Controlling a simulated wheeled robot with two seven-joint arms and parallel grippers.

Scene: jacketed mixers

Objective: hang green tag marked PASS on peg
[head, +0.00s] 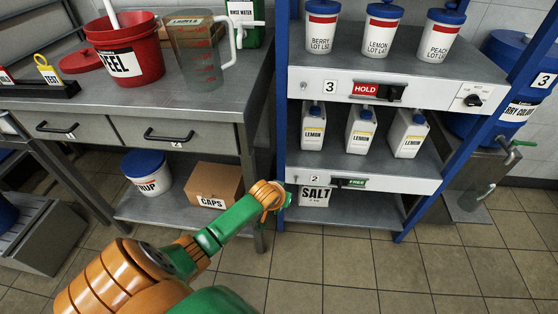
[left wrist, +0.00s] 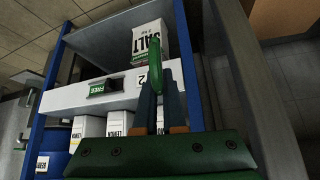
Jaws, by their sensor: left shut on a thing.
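My left gripper (left wrist: 158,103) is shut on a thin green thing (left wrist: 157,75), seen nearly edge-on in the left wrist view. It fits the green tag, but no PASS lettering shows. In the head view this gripper (head: 284,198) is at the left end of the shelf edge marked 2 (head: 367,184), in front of the blue post. The left wrist view shows the fingers close to that white edge, over part of its 2 label (left wrist: 142,79). Contact cannot be told. I cannot clearly make out the peg. My right gripper is not in view.
A SALT box (head: 314,193) stands under shelf 2, and lemon bottles (head: 361,130) stand on it. A green FREE plate (head: 356,183) and a red HOLD plate (head: 365,90) are on the shelf edges. A steel bench (head: 251,82) stands left; floor in front is clear.

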